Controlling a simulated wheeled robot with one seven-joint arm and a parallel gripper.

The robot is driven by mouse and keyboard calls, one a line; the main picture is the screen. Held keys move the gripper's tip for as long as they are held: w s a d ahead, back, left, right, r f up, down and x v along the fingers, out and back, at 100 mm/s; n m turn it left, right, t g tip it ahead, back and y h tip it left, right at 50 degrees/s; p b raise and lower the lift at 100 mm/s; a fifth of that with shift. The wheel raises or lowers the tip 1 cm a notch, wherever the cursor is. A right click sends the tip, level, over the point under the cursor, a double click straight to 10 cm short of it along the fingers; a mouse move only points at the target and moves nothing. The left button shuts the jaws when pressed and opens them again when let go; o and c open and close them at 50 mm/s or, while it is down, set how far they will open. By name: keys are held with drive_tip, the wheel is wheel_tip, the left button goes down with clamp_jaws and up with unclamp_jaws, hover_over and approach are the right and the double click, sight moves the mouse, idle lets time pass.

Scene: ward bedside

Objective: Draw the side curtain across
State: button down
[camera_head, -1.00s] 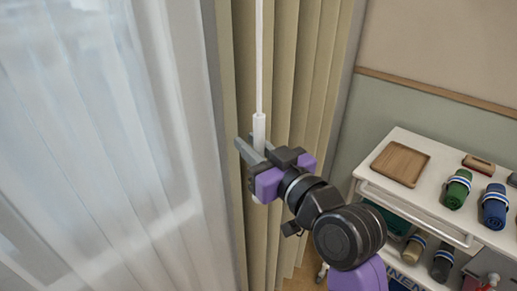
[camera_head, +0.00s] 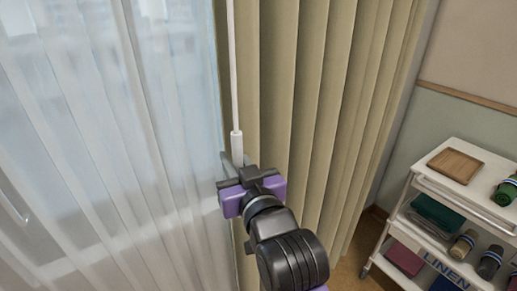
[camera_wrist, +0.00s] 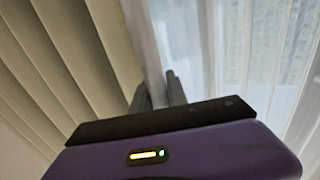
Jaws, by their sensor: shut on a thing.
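The side curtain (camera_head: 325,110) is beige and hangs in vertical folds to the right of the window; it also shows at the left of the wrist view (camera_wrist: 65,60). A thin white draw rod (camera_head: 233,75) hangs down along the curtain's left edge and ends in a thicker white handle (camera_head: 237,146). My gripper (camera_head: 231,160) is shut on this handle, just in front of the curtain's left edge. In the wrist view my fingers (camera_wrist: 158,92) reach up beside the curtain edge, and the rod between them is hard to make out.
A sheer white curtain (camera_head: 110,130) covers the bright window on the left. A white linen cart (camera_head: 497,170) stands at the right with a wooden tray (camera_head: 455,164), rolled towels and folded cloths. Some floor (camera_head: 352,262) shows between the curtain and the cart.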

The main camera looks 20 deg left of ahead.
drive_tip(key=s+a+b, duration=0.4)
drive_tip(key=s+a, duration=0.9)
drive_tip(key=s, duration=0.4)
drive_tip(key=s+a+b, duration=0.5)
drive_tip(key=s+a, duration=0.8)
drive_tip(key=s, duration=0.4)
drive_tip(key=s+a+b, duration=0.5)
drive_tip(key=s+a, duration=0.8)
drive_tip(key=s, duration=0.4)
drive_tip(key=shift+a, duration=0.4)
drive_tip(key=shift+s, duration=0.15)
drive_tip(key=c, duration=1.3)
unclamp_jaws()
drive_tip(key=shift+a+f, duration=0.1)
drive_tip(key=shift+a, duration=0.05)
drive_tip(key=b+v, duration=0.1)
drive_tip(key=v, duration=0.7)
